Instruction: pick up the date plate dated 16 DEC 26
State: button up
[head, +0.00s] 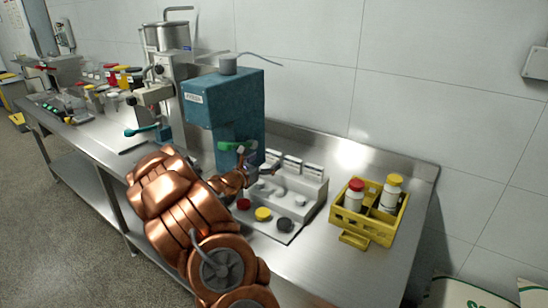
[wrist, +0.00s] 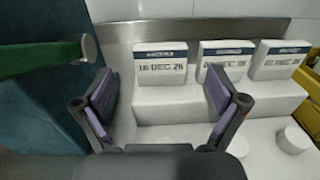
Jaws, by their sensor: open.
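The date plate reading 16 DEC 26 (wrist: 160,65) is a white block with a dark blue band, at the left of a row of three in the wrist view. A middle plate (wrist: 222,60), its date partly covered by my right finger, and a right plate (wrist: 282,62), its date too small to read surely, stand beside it. All three sit on a white stepped holder (wrist: 165,106). My gripper (wrist: 164,88) is open and empty, its fingers either side of the left plate in the picture, apparently short of it. In the head view my gripper (head: 257,172) is by the holder (head: 313,198).
A teal machine (head: 236,105) with a green handle (head: 238,145) stands close left of the holder. A yellow crate (head: 365,228) with two bottles is at the right. Red, yellow and dark round pieces lie in front. Bench space at the front right is clear.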

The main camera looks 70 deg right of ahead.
aim_at(272, 156)
jog(key=shift+x, duration=1.3)
jog(key=c, duration=1.1)
